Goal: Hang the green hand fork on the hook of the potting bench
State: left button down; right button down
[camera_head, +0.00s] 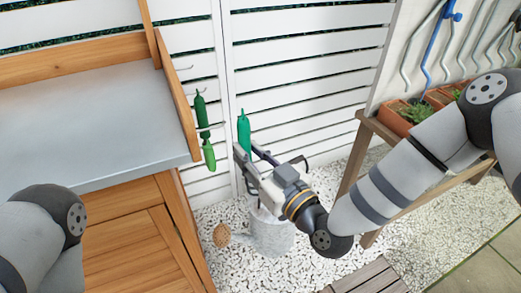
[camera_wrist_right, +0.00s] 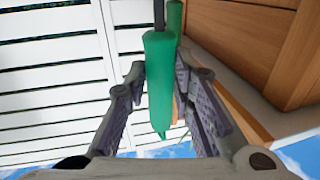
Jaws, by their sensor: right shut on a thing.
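A bright green handle (camera_head: 244,132), which looks like that of the hand fork, stands up from my right gripper (camera_head: 256,158). In the right wrist view the handle (camera_wrist_right: 159,80) is between the two fingers (camera_wrist_right: 160,110), with a dark shaft running off the top edge; the tool's head is not in view. The gripper is shut on it, just right of the potting bench's wooden side panel (camera_head: 172,92) and apart from it. Small hooks (camera_head: 182,67) stick out from that panel. My left gripper is out of view; only my left arm shows.
A dark green tool (camera_head: 201,112) and a lighter green one (camera_head: 209,154) hang at the panel, close to the held handle. A watering can (camera_head: 270,236) stands on the gravel below. A wooden stand with planters (camera_head: 398,120) is at right. The bench top (camera_head: 90,115) is clear.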

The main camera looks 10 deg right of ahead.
jog(key=a, duration=0.1)
jog(key=s+a, duration=0.1)
jog(key=a, duration=0.1)
jog(key=a+f, duration=0.1)
jog(key=shift+s+a+b, duration=0.3)
jog(key=shift+a+b, duration=0.1)
jog(key=shift+f, duration=0.1)
dwell(0.4)
jog(key=c, duration=1.3)
grip_release()
